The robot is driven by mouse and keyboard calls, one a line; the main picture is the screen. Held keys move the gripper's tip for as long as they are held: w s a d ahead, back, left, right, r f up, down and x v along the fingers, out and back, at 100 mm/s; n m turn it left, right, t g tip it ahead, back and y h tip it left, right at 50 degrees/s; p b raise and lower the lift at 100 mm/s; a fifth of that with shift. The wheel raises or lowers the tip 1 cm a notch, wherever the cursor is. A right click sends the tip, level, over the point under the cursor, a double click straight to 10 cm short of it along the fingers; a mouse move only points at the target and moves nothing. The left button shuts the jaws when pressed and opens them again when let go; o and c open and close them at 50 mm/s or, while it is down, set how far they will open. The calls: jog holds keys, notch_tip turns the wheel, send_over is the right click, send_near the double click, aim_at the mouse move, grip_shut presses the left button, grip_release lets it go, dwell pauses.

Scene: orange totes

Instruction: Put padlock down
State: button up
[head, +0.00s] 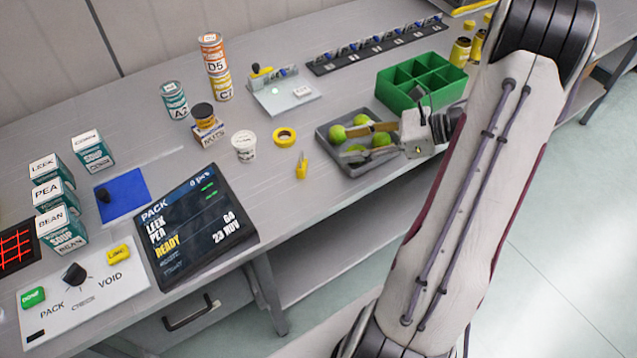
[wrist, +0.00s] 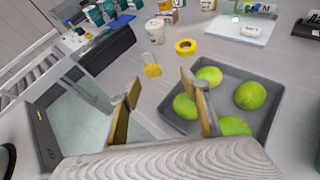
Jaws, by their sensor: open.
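The padlock (head: 301,166) has a yellow body and a thin grey shackle. It rests on the grey table, just left of the grey tray and close to the table's front edge. It also shows in the wrist view (wrist: 152,69), beyond my fingertips and apart from them. My gripper (head: 346,145) is open, with its two tan-padded fingers spread over the left part of the tray in the head view. Nothing is held between the fingers in the wrist view (wrist: 161,92).
The grey tray (head: 334,160) holds several green fruits under my gripper. A yellow tape roll (head: 284,137) and a white tub (head: 245,147) stand near the padlock. A green divided bin (head: 425,68) is behind the tray. A dark screen (head: 193,228) lies at the left.

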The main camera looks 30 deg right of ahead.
jog(key=w+d+r+m+t+h, duration=0.25)
jog(key=w+r+m+h, duration=0.45)
jog(key=w+r+m, duration=0.4)
notch_tip(320, 180, up, 9)
jog(key=a+m+h, duration=0.3)
jog(key=m+h, duration=0.3)
jog(key=m, duration=0.6)
jog(key=s+a+f+m+g+y, duration=0.1)
jog(key=s+a+f+m+g, duration=0.1)
jog(key=s+a+m, duration=0.9)
jog(key=s+a+f+m+g+y, duration=0.2)
jog(key=s+a+m+g, duration=0.2)
jog(key=s+a+m, duration=0.6)
jog(key=s+a, duration=0.2)
jog(key=s, duration=0.4)
jog(key=shift+s+f+m+y, duration=0.15)
jog(key=shift+f+m+y, duration=0.15)
jog(key=shift+f+m, duration=0.1)
jog(key=shift+d, duration=0.1)
